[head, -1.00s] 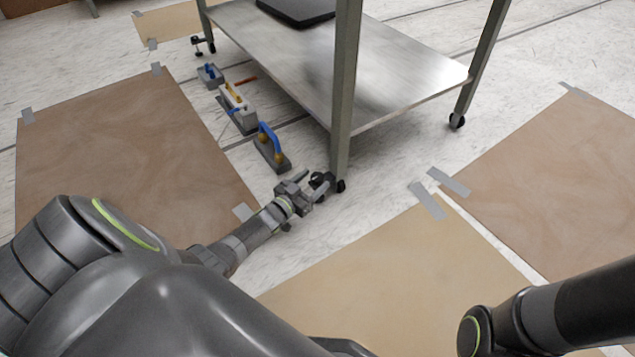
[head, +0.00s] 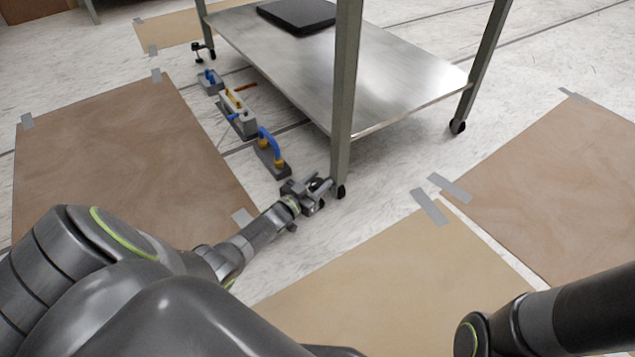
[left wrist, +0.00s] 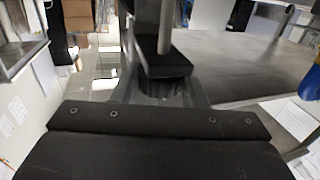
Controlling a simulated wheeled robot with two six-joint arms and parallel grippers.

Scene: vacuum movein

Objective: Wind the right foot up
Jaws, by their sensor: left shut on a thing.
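The cart (head: 400,85) is a steel frame with a low metal shelf. The right foot (head: 320,183) is a small dark part low at the cart's near leg, mostly hidden by my left gripper (head: 312,192). The left gripper reaches in low above the floor and is shut on the foot. In the left wrist view a dark block with a metal rod (left wrist: 165,35) stands just beyond the black gripper body; the contact is hard to make out. Another foot (head: 200,50) is at the far left leg. My right arm shows at lower right, its gripper out of view.
Blue-handled tools (head: 270,152) and grey blocks (head: 238,115) stand in a row on the floor left of the cart. A caster (head: 341,191) is under the near leg. A black flat case (head: 297,15) lies on the shelf. Taped brown sheets (head: 120,155) cover parts of the floor.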

